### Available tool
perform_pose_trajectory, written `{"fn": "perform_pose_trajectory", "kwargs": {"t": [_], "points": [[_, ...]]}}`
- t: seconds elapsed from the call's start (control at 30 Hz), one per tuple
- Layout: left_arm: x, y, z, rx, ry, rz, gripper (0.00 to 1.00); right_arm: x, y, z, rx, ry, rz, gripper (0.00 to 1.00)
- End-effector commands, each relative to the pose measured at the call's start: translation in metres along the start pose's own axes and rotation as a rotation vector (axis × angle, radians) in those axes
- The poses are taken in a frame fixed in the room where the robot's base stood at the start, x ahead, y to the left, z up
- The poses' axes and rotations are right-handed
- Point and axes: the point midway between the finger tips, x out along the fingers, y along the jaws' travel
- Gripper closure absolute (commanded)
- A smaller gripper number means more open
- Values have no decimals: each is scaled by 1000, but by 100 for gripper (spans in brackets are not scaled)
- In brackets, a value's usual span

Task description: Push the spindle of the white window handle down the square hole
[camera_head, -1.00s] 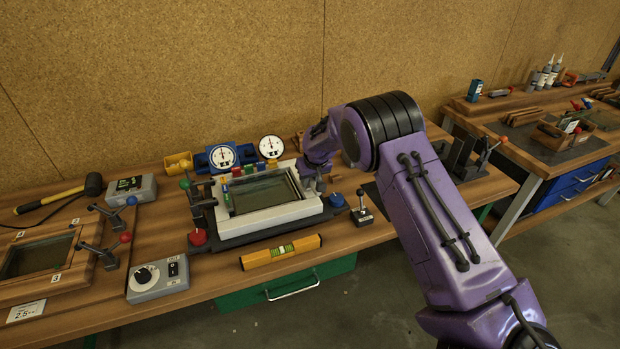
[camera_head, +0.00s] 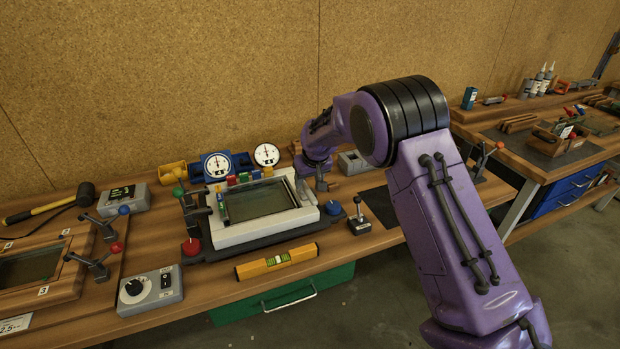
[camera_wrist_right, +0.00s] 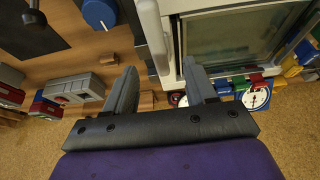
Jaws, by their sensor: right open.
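The white frame (camera_head: 258,232) lies on the bench with a dark glass pane (camera_head: 258,203) in it. A white bar that looks like the window handle (camera_wrist_right: 151,32) runs along the frame's side in the right wrist view. In the head view a pale upright piece at the frame's right edge (camera_head: 301,189) may be the same handle. My right gripper (camera_wrist_right: 160,88) is open, its two fingers apart and nothing between them; the handle's near end is just beyond the gap. In the head view this gripper (camera_head: 319,176) is by the frame's right edge. Spindle and square hole are not discernible. My left gripper is not in view.
Dial gauges (camera_head: 217,165) and coloured blocks stand behind the frame. A yellow level (camera_head: 277,262) lies in front. A small black lever (camera_head: 359,217) stands to the right, a red-knobbed clamp (camera_head: 192,246) to the left. A dark mat (camera_head: 381,206) lies clear at right.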

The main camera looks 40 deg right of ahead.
Motion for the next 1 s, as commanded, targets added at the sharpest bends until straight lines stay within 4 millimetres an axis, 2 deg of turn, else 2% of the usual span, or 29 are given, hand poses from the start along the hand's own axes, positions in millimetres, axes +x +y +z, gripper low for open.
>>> {"fn": "perform_pose_trajectory", "kwargs": {"t": [0.1,0.3,1.0], "points": [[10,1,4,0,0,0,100,-25,0,1,-1,3,-1,44],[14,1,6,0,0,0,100,-49,0,1,0,-1,0,44],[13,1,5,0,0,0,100,-51,0,0,0,-1,0,44]]}}
